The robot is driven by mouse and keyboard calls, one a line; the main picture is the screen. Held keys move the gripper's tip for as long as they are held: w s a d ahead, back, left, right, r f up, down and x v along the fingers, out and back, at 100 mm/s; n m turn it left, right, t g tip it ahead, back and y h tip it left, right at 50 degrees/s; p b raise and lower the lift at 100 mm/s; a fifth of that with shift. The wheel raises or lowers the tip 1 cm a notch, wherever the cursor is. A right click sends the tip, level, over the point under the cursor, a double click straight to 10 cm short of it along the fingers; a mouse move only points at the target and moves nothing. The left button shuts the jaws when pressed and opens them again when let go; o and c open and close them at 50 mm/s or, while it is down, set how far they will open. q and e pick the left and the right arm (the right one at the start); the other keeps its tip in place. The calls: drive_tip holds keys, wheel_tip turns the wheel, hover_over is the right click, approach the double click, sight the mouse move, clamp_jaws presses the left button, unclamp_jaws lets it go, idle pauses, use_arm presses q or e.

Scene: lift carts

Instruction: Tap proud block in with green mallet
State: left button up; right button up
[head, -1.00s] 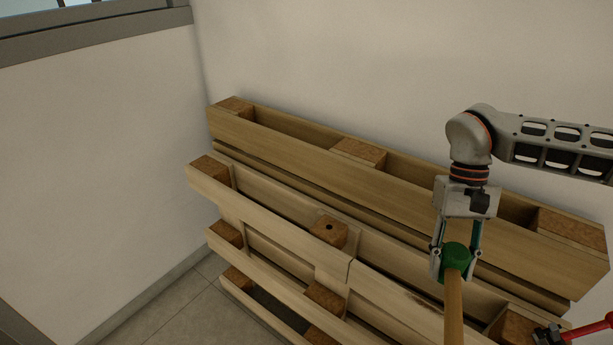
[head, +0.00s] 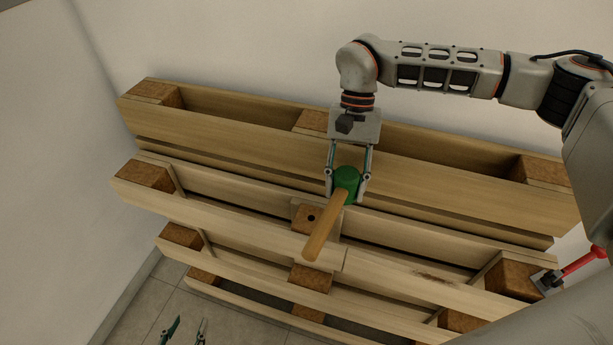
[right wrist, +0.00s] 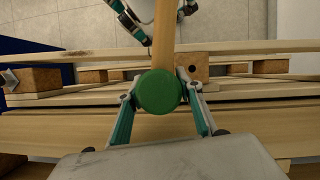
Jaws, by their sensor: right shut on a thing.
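The green mallet has a round green head (head: 347,181) and a wooden handle (head: 325,226). My right gripper (head: 347,190) is shut on its head, which also shows in the right wrist view (right wrist: 158,92). A brown block with a dark hole (head: 305,219) sits mid-length among the pallet boards (head: 235,198). The mallet head is just above and right of this block in the head view, and the handle crosses its right side. The block also shows in the right wrist view (right wrist: 187,70), right of the handle. My left gripper (head: 186,334) is low at the left, fingers apart and empty.
Wooden pallets stand along the white wall (head: 240,40), with other brown blocks (head: 145,175) between their boards. A red-handled tool (head: 580,264) lies by the right end block (head: 512,280). Grey floor (head: 140,315) shows at lower left.

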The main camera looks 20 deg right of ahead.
drive_tip(key=w+a+r+m+t+y+p, duration=0.1)
drive_tip(key=a+m+t, duration=0.3)
drive_tip(key=m, duration=0.9)
drive_tip(key=shift+w+a+y+p, duration=0.4)
drive_tip(key=shift+a+y+p, duration=0.4)
drive_tip(key=shift+a, duration=0.9)
wheel_tip(320, 180, down, 5)
drive_tip(key=b, duration=0.4)
drive_tip(key=shift+f, duration=0.1)
